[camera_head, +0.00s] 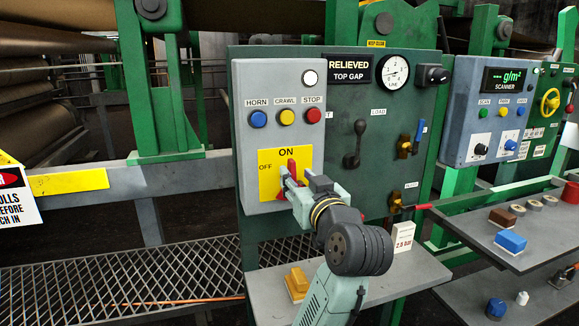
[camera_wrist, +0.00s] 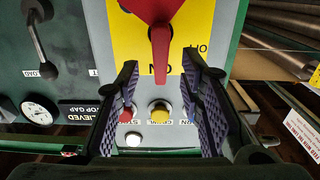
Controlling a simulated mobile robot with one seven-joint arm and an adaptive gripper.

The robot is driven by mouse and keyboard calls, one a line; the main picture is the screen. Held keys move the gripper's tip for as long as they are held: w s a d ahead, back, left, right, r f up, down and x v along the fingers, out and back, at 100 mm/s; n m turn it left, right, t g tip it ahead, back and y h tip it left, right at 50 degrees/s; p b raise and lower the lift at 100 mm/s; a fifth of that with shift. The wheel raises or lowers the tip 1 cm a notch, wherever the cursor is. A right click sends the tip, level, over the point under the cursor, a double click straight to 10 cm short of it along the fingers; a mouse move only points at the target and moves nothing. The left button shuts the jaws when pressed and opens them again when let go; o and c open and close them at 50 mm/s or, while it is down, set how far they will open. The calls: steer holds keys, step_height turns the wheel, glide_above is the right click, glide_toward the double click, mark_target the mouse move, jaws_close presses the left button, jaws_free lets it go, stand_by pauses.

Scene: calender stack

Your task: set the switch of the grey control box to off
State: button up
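The grey control box (camera_head: 245,150) has a yellow plate marked ON at the top and OFF at the left. Its red switch handle (camera_head: 292,167) points up toward ON. In the wrist view, which is upside down, the red handle (camera_wrist: 160,38) points at the ON label. My gripper (camera_head: 285,183) is at the plate, partly covering the switch in the head view. In the wrist view my gripper (camera_wrist: 162,62) is open, its fingers on either side of the handle's tip with gaps on both sides.
Blue, yellow and red buttons (camera_head: 286,117) sit above the plate. A black crank (camera_head: 356,145) and small valves (camera_head: 404,145) are on the green panel to the right. A shelf (camera_head: 400,272) below holds a yellow block (camera_head: 297,281) and a white counter card (camera_head: 403,237).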

mark_target(294, 173)
steer(key=shift+p+x, duration=0.45)
steer(key=shift+x, duration=1.9)
